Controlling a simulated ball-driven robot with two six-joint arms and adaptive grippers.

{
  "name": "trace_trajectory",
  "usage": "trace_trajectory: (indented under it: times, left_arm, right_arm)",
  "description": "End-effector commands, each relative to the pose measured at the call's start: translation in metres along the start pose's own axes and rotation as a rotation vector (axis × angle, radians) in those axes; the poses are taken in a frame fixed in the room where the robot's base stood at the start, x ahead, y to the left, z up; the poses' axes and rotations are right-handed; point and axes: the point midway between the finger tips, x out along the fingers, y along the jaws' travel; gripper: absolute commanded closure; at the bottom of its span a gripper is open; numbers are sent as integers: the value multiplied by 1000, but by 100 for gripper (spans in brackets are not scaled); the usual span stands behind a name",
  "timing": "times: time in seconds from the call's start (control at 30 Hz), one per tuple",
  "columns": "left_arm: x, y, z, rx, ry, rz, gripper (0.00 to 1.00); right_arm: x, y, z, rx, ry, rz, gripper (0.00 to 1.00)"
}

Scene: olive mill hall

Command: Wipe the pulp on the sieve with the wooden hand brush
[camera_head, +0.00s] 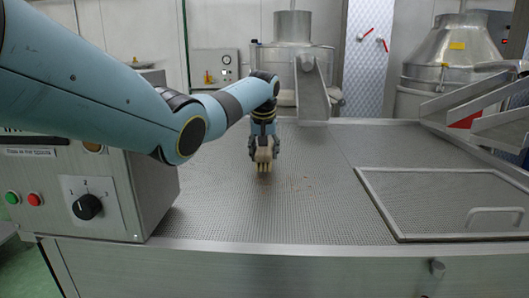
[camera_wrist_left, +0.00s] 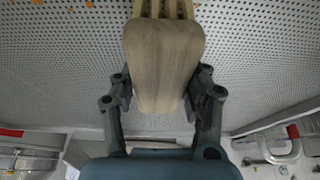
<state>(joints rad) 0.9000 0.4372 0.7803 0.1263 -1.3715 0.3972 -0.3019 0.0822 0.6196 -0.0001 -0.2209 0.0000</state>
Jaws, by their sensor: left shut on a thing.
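My left gripper (camera_head: 264,148) is shut on the wooden hand brush (camera_head: 264,162) above the middle of the sieve (camera_head: 300,205). In the left wrist view the brush (camera_wrist_left: 162,60) sits between both fingers of the gripper (camera_wrist_left: 163,92), with its bristles toward the top edge. I cannot tell whether the bristles touch the sieve. Small orange-brown pulp bits (camera_head: 305,182) lie on the sieve just right of the brush. A few orange pulp bits (camera_wrist_left: 88,4) also show at the top of the left wrist view. My right gripper is not in view.
A grey control box (camera_head: 125,190) with a knob and buttons stands at the left. A framed mesh panel with a handle (camera_head: 400,232) lies at the right. A metal chute (camera_head: 312,92) stands at the back. Open sieve surface lies between them.

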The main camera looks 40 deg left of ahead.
Motion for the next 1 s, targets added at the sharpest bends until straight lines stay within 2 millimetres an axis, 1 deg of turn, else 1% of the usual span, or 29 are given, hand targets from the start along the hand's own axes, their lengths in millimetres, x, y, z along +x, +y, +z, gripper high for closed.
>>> trace_trajectory:
  times: [0.57,1.0]
  left_arm:
    - [10,0,4,0,-1,0,89]
    - [18,0,7,0,0,0,89]
  right_arm:
    - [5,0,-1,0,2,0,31]
    - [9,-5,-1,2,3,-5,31]
